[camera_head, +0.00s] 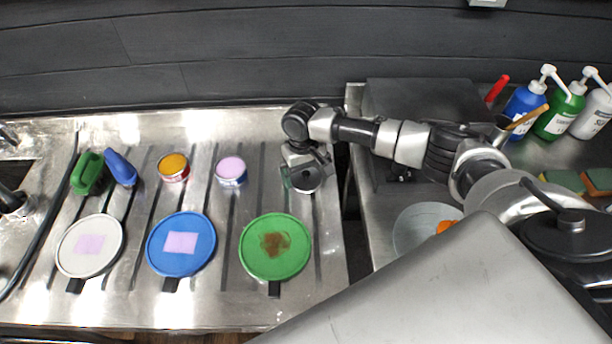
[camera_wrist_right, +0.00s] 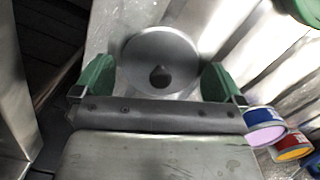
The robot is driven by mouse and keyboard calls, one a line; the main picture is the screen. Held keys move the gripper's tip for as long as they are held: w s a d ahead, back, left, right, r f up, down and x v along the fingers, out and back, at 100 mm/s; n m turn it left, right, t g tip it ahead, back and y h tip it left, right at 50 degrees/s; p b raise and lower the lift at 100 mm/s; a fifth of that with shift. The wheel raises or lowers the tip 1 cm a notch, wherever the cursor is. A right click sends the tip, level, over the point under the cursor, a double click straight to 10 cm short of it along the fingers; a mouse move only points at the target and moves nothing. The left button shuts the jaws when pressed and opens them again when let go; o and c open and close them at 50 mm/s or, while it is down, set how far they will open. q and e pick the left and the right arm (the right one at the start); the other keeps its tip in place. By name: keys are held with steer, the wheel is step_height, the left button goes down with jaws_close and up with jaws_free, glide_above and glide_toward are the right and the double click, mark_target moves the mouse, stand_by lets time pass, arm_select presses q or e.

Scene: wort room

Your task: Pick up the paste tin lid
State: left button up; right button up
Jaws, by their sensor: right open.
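The paste tin lid, a round grey metal disc with a small dark knob (camera_wrist_right: 160,52), lies on the steel surface in the right wrist view. My right gripper (camera_wrist_right: 158,82) is open, with one green finger pad on each side of the lid. I cannot tell whether the pads touch it. In the head view my right gripper (camera_head: 303,177) points down at the right end of the ribbed drainboard and hides the lid. My left gripper is not in view.
A tin with lilac paste (camera_head: 231,170) and one with orange paste (camera_head: 173,167) stand left of the gripper. White (camera_head: 66,258), blue (camera_head: 158,255) and green (camera_head: 262,268) round plates lie in front. Pump bottles (camera_head: 553,122) stand far right.

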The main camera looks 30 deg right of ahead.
steer(key=c, duration=0.7)
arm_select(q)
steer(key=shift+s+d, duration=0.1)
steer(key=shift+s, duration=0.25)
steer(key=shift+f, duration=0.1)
arm_select(e)
steer(key=shift+r, duration=0.1)
